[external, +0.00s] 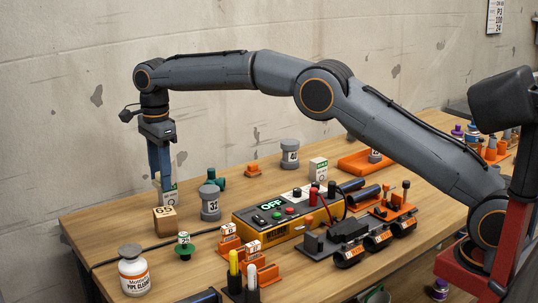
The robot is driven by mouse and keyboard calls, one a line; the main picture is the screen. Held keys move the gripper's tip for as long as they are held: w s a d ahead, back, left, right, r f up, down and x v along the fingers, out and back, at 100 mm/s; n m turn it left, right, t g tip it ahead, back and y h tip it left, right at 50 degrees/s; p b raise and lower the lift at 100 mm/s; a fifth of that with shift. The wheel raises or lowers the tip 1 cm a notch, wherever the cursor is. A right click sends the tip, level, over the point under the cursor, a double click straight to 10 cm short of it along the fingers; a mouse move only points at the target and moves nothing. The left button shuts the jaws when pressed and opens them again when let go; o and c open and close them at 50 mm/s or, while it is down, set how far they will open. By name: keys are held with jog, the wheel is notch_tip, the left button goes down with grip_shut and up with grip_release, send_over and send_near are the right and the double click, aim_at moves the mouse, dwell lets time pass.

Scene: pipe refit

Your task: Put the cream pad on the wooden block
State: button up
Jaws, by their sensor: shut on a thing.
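The wooden block (165,221), a small brown cube marked 65, sits near the left end of the table. My gripper (165,186) points straight down just above and behind the block in the picture. It is shut on a small pale piece with a green band, the cream pad (170,195), which is partly hidden by the fingers. The pad's lower edge appears close to the block's top rear. I cannot tell whether they touch or whether the pad is behind the block.
A grey capped cylinder (210,202) stands close right of the block. A green knob piece (184,246) and a white bottle (133,271) stand in front. A dark cable (125,257) runs past the block to a yellow control box (285,219). Another pale box (318,170) stands farther right.

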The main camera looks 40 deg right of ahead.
aim_at(164, 211)
jog(key=shift+f+p, duration=0.5)
jog(key=shift+f, duration=2.85)
jog(key=shift+f, duration=0.1)
jog(key=o, duration=1)
notch_tip(164, 211, up, 12)
jog(key=shift+f+b, duration=0.1)
jog(key=shift+b, duration=0.75)
jog(key=shift+r, duration=0.25)
